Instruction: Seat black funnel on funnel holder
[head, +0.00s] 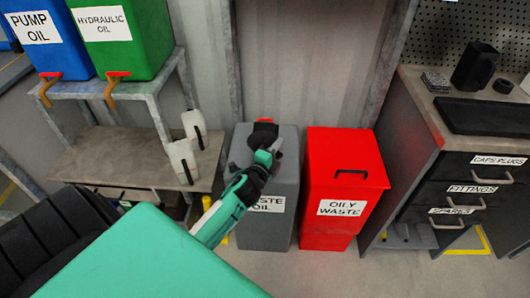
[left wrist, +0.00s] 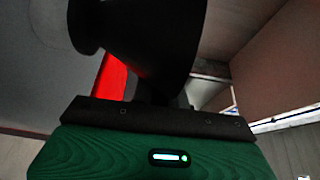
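The black funnel (left wrist: 150,40) fills the upper middle of the left wrist view, its wide part up and its narrow end down by my gripper. In the head view a small dark shape, the funnel (head: 264,132), shows at the end of my left arm. My left gripper (head: 268,148) appears shut on it, above the grey waste oil bin (head: 285,165); the fingertips are mostly hidden. I cannot make out the funnel holder for certain. My right gripper is in neither view.
A red oily waste bin (head: 343,165) stands right of the grey one. A workbench (head: 420,100) at the right bears a black cup-like part (head: 475,67) and a black tray (head: 485,116). White jugs (head: 183,160) stand on a low shelf, under blue (head: 40,50) and green (head: 125,50) oil tanks.

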